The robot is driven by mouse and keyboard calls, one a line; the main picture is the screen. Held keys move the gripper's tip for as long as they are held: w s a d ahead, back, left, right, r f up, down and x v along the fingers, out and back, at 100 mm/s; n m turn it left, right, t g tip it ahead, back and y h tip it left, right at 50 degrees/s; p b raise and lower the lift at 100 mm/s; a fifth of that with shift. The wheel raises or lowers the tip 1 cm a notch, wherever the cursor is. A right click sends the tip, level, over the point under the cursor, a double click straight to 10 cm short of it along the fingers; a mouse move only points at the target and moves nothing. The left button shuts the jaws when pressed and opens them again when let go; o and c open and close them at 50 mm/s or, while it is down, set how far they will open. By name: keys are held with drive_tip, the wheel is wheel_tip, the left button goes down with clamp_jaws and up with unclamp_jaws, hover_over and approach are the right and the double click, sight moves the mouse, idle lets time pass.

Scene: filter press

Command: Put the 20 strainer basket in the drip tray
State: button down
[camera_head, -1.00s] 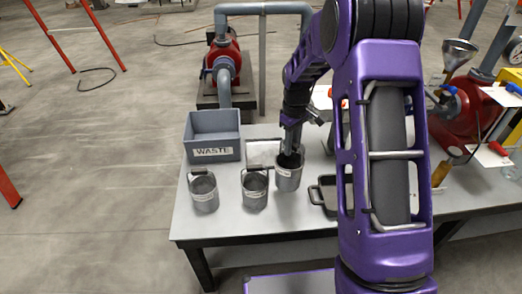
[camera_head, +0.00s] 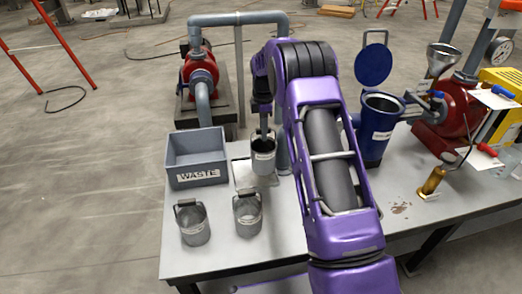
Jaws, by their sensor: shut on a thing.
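My gripper (camera_head: 264,134) is shut on the rim or handle of a grey strainer basket (camera_head: 264,157), which hangs upright behind the other baskets; its label is too small to read. Two similar baskets with handles stand at the table's front left, one at the left (camera_head: 193,224) and one beside it (camera_head: 247,215); their numbers are unreadable too. A pale flat plate (camera_head: 243,180) lies beneath and left of the held basket. The dark tray with a handle, seen earlier right of the baskets, is hidden behind my arm now.
A grey WASTE bin (camera_head: 196,158) stands at the table's back left. A blue housing (camera_head: 376,140) with its lid (camera_head: 373,65) raised stands right of my arm. A brass-coloured tool (camera_head: 432,181) and a red pump (camera_head: 455,115) are farther right.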

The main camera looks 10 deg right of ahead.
sight(263, 144)
drive_tip(key=shift+f+b, duration=0.3)
drive_tip(key=shift+f, duration=2.5)
drive_tip(key=shift+f, duration=0.15)
drive_tip(key=c, duration=0.8)
unclamp_jaws()
drive_tip(key=shift+o, duration=0.2)
wheel_tip(263, 144, up, 12)
drive_tip(key=shift+r+p, duration=0.15)
drive_tip(key=shift+p, duration=0.65)
